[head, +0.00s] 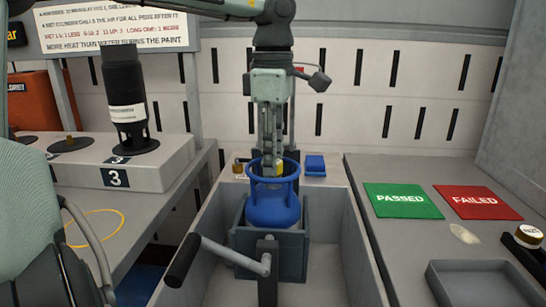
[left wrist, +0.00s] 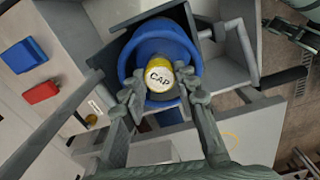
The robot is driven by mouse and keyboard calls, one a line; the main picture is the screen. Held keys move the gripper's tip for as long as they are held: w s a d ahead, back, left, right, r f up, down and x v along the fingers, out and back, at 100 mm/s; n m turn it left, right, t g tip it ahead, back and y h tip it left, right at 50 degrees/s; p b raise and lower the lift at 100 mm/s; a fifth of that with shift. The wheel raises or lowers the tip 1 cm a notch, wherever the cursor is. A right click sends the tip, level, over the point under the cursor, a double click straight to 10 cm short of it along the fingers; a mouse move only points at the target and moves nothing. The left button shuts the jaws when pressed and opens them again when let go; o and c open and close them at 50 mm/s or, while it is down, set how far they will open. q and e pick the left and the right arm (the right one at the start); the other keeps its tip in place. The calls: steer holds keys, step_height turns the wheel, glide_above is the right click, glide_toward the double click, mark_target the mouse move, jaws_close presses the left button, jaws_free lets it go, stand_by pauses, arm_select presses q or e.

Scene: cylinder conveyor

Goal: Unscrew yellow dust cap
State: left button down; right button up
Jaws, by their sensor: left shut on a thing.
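A blue gas cylinder (head: 270,205) stands upright in a grey vise (head: 290,255), its collar ring at the top. The yellow dust cap (head: 252,170) sits inside the collar, mostly hidden by my fingers. In the left wrist view the cap (left wrist: 160,76) shows from above, with a white top marked "CAP". My left gripper (head: 270,165) reaches straight down into the collar. In the left wrist view its fingertips (left wrist: 160,88) are shut on the cap from both sides. What seems to be my right gripper (left wrist: 294,32) shows at the upper right edge there; its jaws are unclear.
The vise has a crank with a black handle (head: 183,260) in front. A green PASSED pad (head: 403,200) and a red FAILED pad (head: 477,202) lie on the right table. A black cylinder (head: 125,95) stands at the left.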

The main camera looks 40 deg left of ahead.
arm_select(q)
steer(key=n, duration=0.3)
steer(key=shift+f+b, duration=0.1)
steer(key=shift+b, duration=0.25)
steer(key=shift+n, duration=1)
steer(key=shift+n+b, duration=0.55)
steer(key=shift+n, duration=0.65)
steer(key=n, duration=0.3)
steer(key=shift+n, duration=0.3)
steer(key=c, duration=1.2)
jaws_free()
steer(key=shift+r, duration=0.2)
